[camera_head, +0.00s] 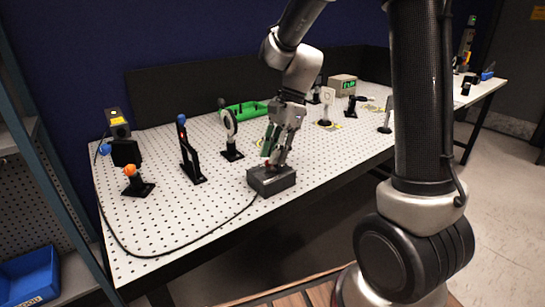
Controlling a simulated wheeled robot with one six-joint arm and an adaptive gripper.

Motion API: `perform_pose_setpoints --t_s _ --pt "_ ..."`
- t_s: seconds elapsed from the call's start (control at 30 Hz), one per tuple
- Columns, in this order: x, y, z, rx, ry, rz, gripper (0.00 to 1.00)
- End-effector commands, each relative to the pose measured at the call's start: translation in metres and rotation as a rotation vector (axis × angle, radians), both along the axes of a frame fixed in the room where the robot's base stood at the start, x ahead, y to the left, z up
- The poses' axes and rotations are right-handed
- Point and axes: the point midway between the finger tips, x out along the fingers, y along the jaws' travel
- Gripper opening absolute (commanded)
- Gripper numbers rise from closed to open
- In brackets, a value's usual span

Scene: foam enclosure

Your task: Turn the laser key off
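A small dark grey box (271,186) sits near the front edge of the perforated white table, with a black cable running from it to the left. A small red part shows on its top by the fingertips. My gripper (275,162) points down right over the top of this box. Its fingers cover most of the box's top, so the key itself cannot be made out. The view is too small to tell whether the fingers are open, shut or touching a key.
On the white perforated table (215,205), several optics stand left of and behind the box: an orange-knobbed mount (132,182), a blue-topped black post (188,155) and a round lens mount (230,132). A green part (246,109) and a display box (342,87) lie behind.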

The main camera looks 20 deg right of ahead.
Motion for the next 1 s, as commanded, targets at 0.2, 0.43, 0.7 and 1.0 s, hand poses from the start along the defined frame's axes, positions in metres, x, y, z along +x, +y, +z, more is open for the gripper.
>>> perform_pose_setpoints --t_s 0.2,0.43,0.7,1.0 --pt "-0.0017 0.0050 -0.0140 -0.001 -0.001 0.001 0.29" --pt "-0.0017 0.0052 -0.0143 -0.001 -0.002 0.001 0.28" --pt "-0.0016 0.0052 -0.0141 -0.001 -0.002 0.001 0.00" --pt "-0.0013 0.0055 -0.0139 0.000 -0.002 0.030 0.00"
